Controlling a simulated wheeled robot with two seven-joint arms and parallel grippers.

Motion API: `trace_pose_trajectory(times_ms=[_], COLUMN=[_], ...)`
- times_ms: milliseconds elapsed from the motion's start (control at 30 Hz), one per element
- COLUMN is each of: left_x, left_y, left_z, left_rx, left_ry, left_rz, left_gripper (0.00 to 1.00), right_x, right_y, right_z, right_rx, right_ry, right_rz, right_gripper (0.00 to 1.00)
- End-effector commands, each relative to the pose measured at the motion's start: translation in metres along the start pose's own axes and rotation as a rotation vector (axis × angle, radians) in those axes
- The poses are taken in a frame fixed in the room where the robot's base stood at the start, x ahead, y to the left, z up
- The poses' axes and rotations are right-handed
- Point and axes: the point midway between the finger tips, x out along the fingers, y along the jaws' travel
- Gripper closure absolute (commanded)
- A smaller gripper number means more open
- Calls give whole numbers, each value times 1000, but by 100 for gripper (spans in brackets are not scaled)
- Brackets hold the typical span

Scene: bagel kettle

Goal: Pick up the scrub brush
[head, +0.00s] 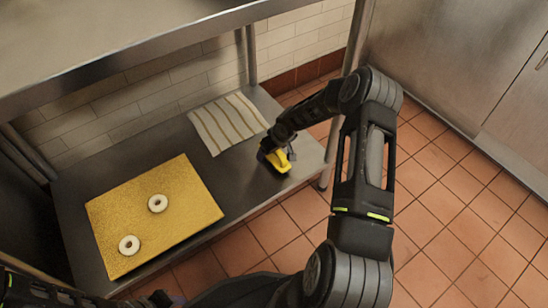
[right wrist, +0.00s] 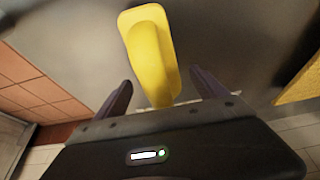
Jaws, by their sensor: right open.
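The scrub brush (head: 282,162) shows as a yellow body on the right end of the steel shelf, in the head view. My right gripper (head: 270,157) is right over it and hides part of it. In the right wrist view the yellow brush (right wrist: 150,50) lies between the two spread dark fingers of my right gripper (right wrist: 160,82), with visible space on both sides. Its bristles cannot be made out. My left arm shows at the bottom left of the head view; the dark tip of my left gripper (head: 166,299) is partly cut off by the lower edge.
A steel upper shelf (head: 120,35) overhangs the back left. A post (head: 251,55) stands behind. Tiled floor lies at right.

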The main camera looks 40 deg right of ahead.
Motion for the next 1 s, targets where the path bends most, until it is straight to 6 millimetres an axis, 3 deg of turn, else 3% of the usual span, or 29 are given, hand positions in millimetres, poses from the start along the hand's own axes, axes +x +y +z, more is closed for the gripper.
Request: trace_pose_trajectory(times_ms=[667, 1000], left_x=[2, 2], left_y=[0, 0], left_z=[0, 0], left_rx=[0, 0], left_ry=[2, 2], left_rz=[0, 0], left_gripper=[64, 64], right_x=[5, 5], right_y=[0, 0], right_z=[-1, -1], right_rx=[0, 0], right_ry=[1, 1], right_rz=[0, 0], right_gripper=[18, 46])
